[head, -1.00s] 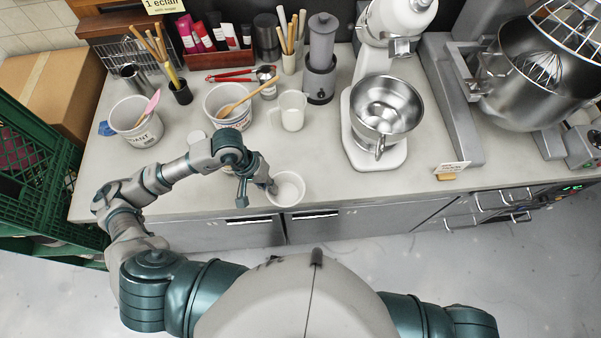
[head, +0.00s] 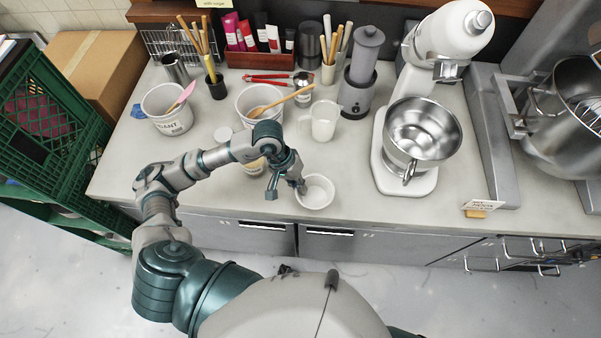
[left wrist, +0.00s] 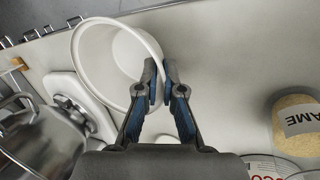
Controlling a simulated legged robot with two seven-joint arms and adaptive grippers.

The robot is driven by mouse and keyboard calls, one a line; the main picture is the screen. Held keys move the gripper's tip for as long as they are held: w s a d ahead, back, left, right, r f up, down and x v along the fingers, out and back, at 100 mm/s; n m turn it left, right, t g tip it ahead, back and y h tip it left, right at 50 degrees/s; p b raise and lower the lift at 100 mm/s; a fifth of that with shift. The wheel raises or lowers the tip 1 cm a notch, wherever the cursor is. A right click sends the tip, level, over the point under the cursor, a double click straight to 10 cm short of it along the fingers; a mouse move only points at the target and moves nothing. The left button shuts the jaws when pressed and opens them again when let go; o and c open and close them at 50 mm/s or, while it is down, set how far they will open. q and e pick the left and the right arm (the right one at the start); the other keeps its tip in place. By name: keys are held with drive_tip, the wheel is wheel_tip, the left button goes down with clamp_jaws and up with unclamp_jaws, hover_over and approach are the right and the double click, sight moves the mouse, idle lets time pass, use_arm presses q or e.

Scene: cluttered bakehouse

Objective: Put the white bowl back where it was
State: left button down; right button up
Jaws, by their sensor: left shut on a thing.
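The white bowl (head: 317,195) is at the front edge of the counter in the head view, its open side up. My left gripper (head: 298,187) is at the bowl's left side. In the left wrist view my left gripper (left wrist: 160,80) is shut on the rim of the white bowl (left wrist: 100,68), one finger on each side of the wall. The bowl looks empty. I cannot tell whether its base touches the counter. My right gripper is not in view.
A clear jug (head: 324,121) stands behind the bowl. A stand mixer with a steel bowl (head: 420,135) is to the right. Tubs with utensils (head: 168,112) stand at the left. A labelled jar (left wrist: 298,116) is near the gripper. Bare counter (head: 352,165) lies between bowl and mixer.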

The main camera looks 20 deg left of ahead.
use_arm(q)
drive_tip(key=w, duration=0.1)
drive_tip(key=w+a, duration=0.1)
drive_tip(key=w, duration=0.3)
drive_tip(key=shift+w+a+f+p, duration=0.1)
drive_tip(key=shift+a+f+p, duration=0.1)
drive_tip(key=shift+a+p, duration=0.2)
drive_tip(key=shift+w+a+f, duration=0.1)
drive_tip(key=shift+w+a, duration=0.1)
drive_tip(key=shift+w, duration=0.05)
drive_tip(key=shift+a+f, duration=0.2)
drive_tip(key=shift+f, duration=0.1)
wheel_tip(320, 180, down, 2)
drive_tip(key=shift+a+f+p, duration=0.1)
drive_tip(key=shift+f+p, duration=0.05)
drive_tip(key=shift+p, duration=0.25)
drive_tip(key=shift+f, duration=0.3)
drive_tip(key=shift+d+f, duration=0.1)
drive_tip(key=shift+d, duration=0.4)
drive_tip(key=c, duration=1.3)
unclamp_jaws()
drive_tip(key=shift+a, duration=0.2)
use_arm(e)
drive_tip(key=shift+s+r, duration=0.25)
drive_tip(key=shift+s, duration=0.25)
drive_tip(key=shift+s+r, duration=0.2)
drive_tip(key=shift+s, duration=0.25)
use_arm(q)
drive_tip(key=shift+a, duration=0.1)
